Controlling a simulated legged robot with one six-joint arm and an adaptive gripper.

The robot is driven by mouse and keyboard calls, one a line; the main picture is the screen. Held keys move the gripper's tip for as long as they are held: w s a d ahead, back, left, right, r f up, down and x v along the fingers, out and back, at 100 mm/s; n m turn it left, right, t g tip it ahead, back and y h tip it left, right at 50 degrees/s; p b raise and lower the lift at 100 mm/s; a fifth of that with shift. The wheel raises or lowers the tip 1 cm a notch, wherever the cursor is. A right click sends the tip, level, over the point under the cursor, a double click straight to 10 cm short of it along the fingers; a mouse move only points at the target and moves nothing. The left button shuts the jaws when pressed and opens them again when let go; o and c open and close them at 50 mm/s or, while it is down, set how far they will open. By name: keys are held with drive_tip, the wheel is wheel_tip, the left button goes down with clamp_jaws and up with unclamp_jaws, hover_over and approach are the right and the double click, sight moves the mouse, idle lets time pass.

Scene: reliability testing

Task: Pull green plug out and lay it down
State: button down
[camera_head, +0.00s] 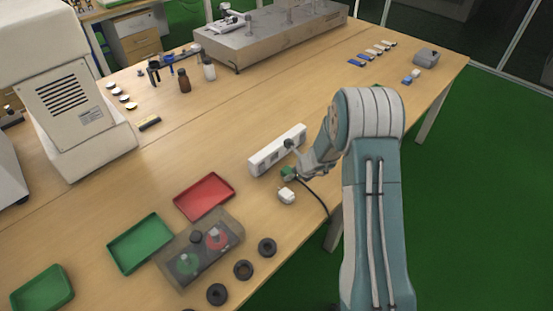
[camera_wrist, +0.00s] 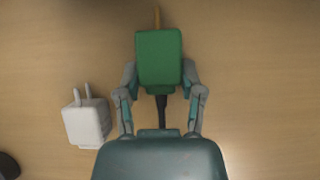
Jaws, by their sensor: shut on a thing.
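The green plug (camera_wrist: 159,58) is between the two fingers of my gripper (camera_wrist: 160,85) in the wrist view, with a brass-coloured prong at its far end and a dark cable at its near end. In the head view the green plug (camera_head: 289,173) shows at the tip of my gripper (camera_head: 296,176), apart from the white power strip (camera_head: 263,163). My gripper is shut on the plug. It is low by the table, but I cannot tell whether the plug touches the surface.
A white plug (camera_wrist: 86,120) lies close to the left of my gripper. A dark plug (camera_head: 289,143) sits on the strip. Red (camera_head: 204,196) and green (camera_head: 140,243) trays, a clear box and black rings (camera_head: 267,247) are at the front left. The table edge is at right.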

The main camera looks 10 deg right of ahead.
drive_tip(key=shift+c, duration=0.7)
unclamp_jaws()
drive_tip(key=v, duration=1.1)
drive_tip(key=shift+d+r, duration=0.2)
drive_tip(key=shift+r, duration=0.2)
drive_tip(key=shift+s, duration=0.1)
